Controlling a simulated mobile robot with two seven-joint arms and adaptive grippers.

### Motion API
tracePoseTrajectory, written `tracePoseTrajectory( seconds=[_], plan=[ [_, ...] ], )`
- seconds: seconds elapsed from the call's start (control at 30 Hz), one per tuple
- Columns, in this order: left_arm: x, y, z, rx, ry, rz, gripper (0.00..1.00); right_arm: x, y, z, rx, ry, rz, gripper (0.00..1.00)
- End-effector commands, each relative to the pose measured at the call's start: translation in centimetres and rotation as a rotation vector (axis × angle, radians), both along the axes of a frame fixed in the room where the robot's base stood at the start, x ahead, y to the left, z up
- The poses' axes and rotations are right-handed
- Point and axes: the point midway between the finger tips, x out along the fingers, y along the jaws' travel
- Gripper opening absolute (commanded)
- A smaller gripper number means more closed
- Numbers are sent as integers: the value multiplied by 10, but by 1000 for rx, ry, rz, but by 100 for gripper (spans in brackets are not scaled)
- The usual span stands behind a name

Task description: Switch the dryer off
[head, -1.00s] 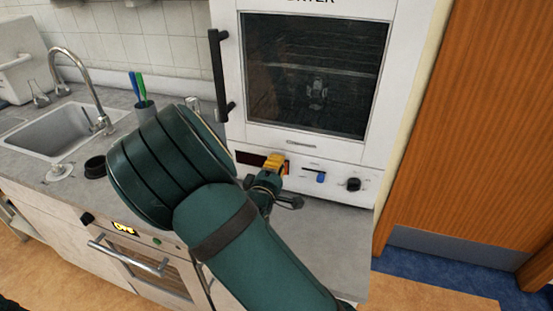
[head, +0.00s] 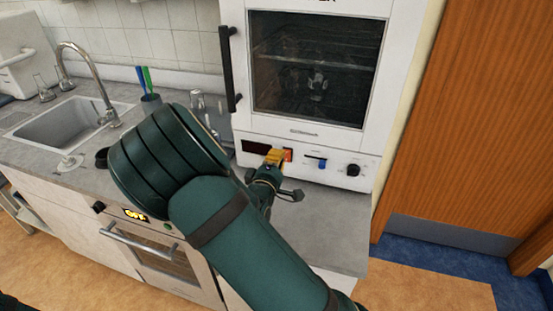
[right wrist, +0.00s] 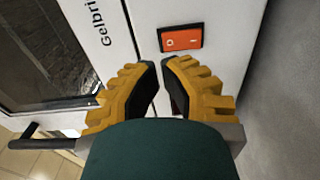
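The white dryer (head: 229,60) stands on the counter at the upper middle of the head view, its door closed. On its lower panel are a dark display (head: 255,148), an orange-red rocker switch (head: 288,155), a blue slider and a black knob. My right gripper (head: 274,157) is in front of the switch and partly covers it. In the right wrist view, the yellow fingers (right wrist: 161,65) are together at the tips, with nothing between them. The switch (right wrist: 182,39), marked 0 and I, lies just beyond the tips; contact is not visible. My left gripper is not in view.
An oven (head: 170,262) with a lit OFF display is under the counter. A sink (head: 75,125) with a tap, flasks and a pen cup (head: 150,104) are at the left. A wooden door (head: 480,110) is at the right. The counter right of my arm is clear.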

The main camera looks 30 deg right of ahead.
Motion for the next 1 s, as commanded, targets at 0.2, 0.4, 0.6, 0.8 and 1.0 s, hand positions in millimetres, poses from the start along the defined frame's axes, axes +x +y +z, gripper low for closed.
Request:
tracePoseTrajectory(
  seconds=[0.2,0.4,0.6,0.8,1.0],
  plan=[
    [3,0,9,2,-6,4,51,-27,33,7,-1,3,4,0],
    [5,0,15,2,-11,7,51,-51,59,11,-1,2,3,0],
    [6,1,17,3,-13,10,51,-62,73,12,0,1,1,0],
    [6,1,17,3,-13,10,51,-65,75,12,-1,1,-1,0],
    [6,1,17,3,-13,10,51,-65,75,12,0,1,0,0]
  ],
)
